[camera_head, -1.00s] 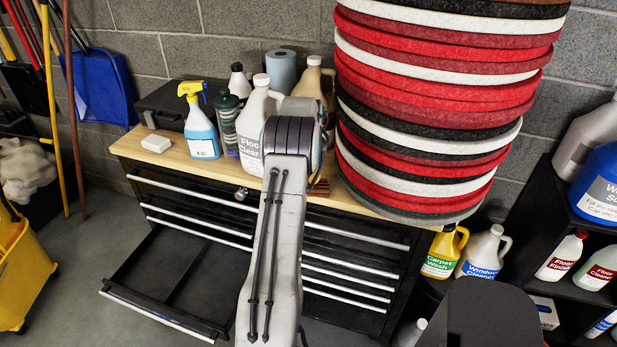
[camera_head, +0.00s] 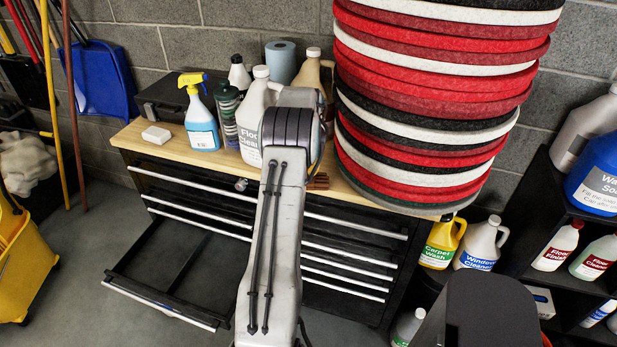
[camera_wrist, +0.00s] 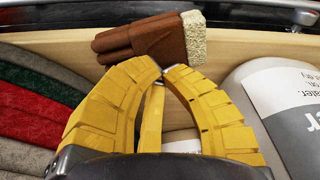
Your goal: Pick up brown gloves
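The brown gloves (camera_wrist: 150,38) lie on the wooden top of the tool cabinet near its edge, with a cream fuzzy cuff at the right in the wrist view. In the head view only a small brown part of the gloves (camera_head: 318,181) shows beside my arm. My gripper (camera_wrist: 163,68) has yellow ribbed fingers whose tips come almost together, with nothing between them. The tips point at the gloves and appear just short of them in the picture; I cannot tell the height gap. In the head view my arm hides the gripper.
A tall stack of red, white and black pads (camera_head: 430,110) stands right of the gloves. A white floor cleaner jug (camera_head: 250,125) and a spray bottle (camera_head: 200,125) stand to the left. A lower drawer (camera_head: 165,270) is pulled open. The grey wall is behind.

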